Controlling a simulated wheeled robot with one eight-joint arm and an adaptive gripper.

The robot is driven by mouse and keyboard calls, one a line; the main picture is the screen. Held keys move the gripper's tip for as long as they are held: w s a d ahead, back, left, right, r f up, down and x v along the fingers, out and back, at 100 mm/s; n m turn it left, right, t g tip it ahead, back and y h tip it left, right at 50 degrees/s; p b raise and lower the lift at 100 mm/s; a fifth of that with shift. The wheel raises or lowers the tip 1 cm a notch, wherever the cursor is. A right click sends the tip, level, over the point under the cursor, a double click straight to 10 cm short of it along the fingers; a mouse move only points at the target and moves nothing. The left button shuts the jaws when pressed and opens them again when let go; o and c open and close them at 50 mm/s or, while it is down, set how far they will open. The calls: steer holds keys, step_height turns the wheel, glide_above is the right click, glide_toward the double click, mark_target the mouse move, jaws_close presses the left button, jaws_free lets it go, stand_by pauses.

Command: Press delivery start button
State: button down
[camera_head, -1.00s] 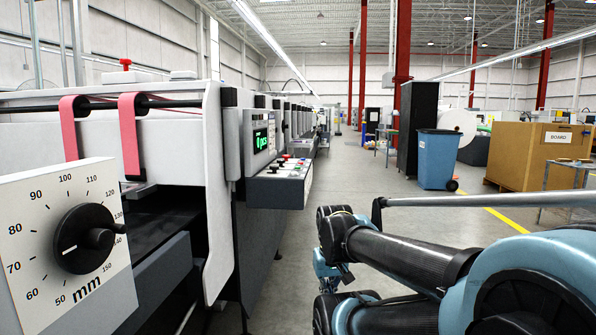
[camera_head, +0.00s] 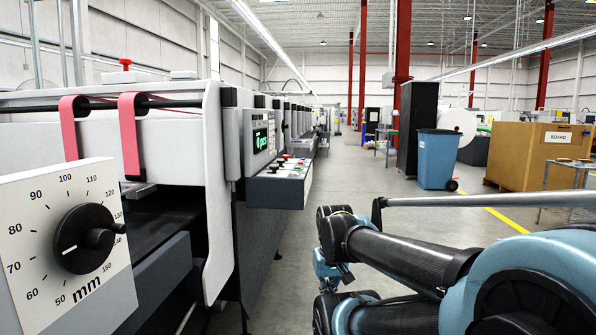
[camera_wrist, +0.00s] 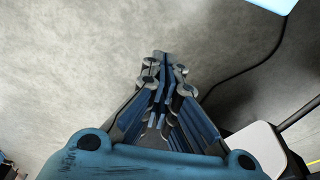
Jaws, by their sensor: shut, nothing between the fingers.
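The folder gluer's control panel (camera_head: 278,184) juts from the machine's side in the head view, with several small red, white and dark buttons on its sloped top. Which of them is the delivery start button is too small to tell. A display (camera_head: 261,138) with green characters stands just above the panel. My gripper (camera_wrist: 163,62) shows in the wrist view, shut and empty, with bare grey floor beyond its tips. In the head view my arm reaches in from the lower right, and the gripper's fingertips cannot be made out there. The panel is not seen in the wrist view.
A large dial in mm (camera_head: 85,239) is on the machine at the near left. Red belts (camera_head: 131,130) hang behind it. A blue bin (camera_head: 438,158) and a brown board box (camera_head: 536,154) stand at the right. The aisle floor (camera_head: 366,172) between is clear.

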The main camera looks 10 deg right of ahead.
step_height(320, 180, up, 32)
steer(key=f+n+t, duration=0.1)
steer(key=n+t, duration=0.4)
steer(key=n, duration=0.1)
glide_above(298, 168)
steer(key=s, duration=1.5)
steer(key=shift+r+h, duration=0.25)
steer(key=shift+h, duration=0.05)
steer(key=w+r+n+t, duration=0.1)
steer(key=w+r, duration=0.2)
steer(key=w, duration=0.5)
steer(key=w+r+n+t, duration=0.1)
steer(key=w+r, duration=0.3)
steer(key=w, duration=0.4)
steer(key=shift+w+a+r, duration=0.15)
steer(key=shift+a, duration=0.3)
steer(key=shift+f, duration=4.4)
